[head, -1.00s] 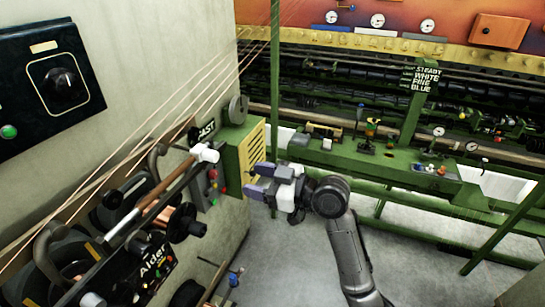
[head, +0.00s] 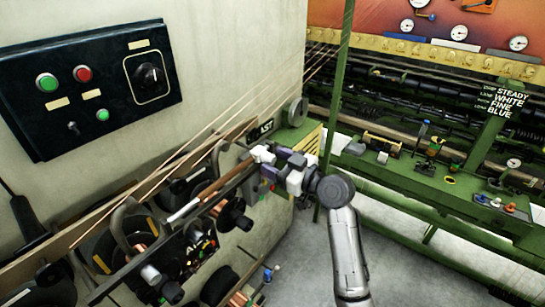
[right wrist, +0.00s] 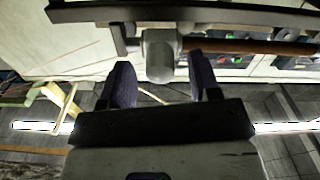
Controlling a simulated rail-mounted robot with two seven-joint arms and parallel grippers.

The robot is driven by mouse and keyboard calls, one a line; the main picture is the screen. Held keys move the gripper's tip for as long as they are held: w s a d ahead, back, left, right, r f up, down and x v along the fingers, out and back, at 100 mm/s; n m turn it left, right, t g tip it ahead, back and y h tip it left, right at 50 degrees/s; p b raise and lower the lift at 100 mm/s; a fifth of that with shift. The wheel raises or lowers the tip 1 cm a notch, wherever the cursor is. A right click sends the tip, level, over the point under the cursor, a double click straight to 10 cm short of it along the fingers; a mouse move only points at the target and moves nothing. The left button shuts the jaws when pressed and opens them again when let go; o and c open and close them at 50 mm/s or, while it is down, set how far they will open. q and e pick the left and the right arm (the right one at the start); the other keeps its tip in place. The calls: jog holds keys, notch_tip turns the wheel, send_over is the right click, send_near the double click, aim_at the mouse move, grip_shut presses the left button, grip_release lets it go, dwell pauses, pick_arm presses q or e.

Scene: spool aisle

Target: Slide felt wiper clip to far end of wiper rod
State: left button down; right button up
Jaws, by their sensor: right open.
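The wiper rod (head: 208,192) slants along the spool rack in the head view, brown along its upper part and pale toward the lower left. A pale block (head: 263,153), which looks like the felt wiper clip, sits near its upper right end. My right gripper (head: 277,162) is open beside it. In the right wrist view, the block (right wrist: 160,56) lies between the two dark fingertips (right wrist: 160,76), at or just beyond their tips. Gaps show on both sides. The brown rod (right wrist: 262,47) runs right from it. My left gripper is out of view.
Spools (head: 130,225) and a dark rail crowd the space below the rod. Thin copper wires run close above it. A green post (head: 335,110) stands right of my right gripper. A control panel (head: 95,88) is on the wall; open floor lies below right.

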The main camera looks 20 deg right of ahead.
jog(key=shift+w+a, duration=0.35)
jog(key=shift+w, duration=0.2)
grip_shut()
